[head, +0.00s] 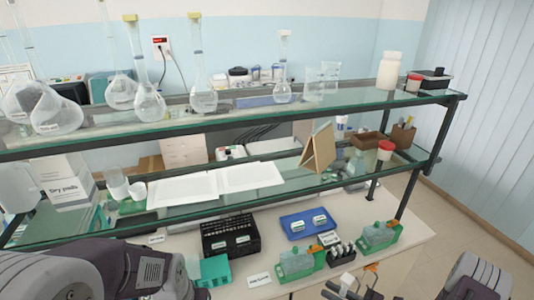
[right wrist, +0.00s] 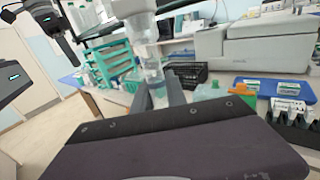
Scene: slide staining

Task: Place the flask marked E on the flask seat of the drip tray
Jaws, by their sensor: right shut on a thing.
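My right gripper (head: 350,288) shows at the bottom edge of the head view, in front of the bench. In the right wrist view its two fingers are closed on a clear glass vessel (right wrist: 153,66), which stands up between them. Any letter on it is not readable. Two green trays, one near the middle (head: 298,275) and one at the right (head: 380,246), carry clear bottles with orange tips. I cannot tell which one, if either, is the drip tray, and no empty seat is clear. My left arm enters at lower left; its fingertips are not visible.
A glass shelf (head: 300,103) with several flasks overhangs the bench. A black box (head: 230,248), a blue tray (head: 287,226), a slide rack (head: 342,251) and a teal box (head: 214,270) stand on the bench. A card (head: 259,280) lies in front.

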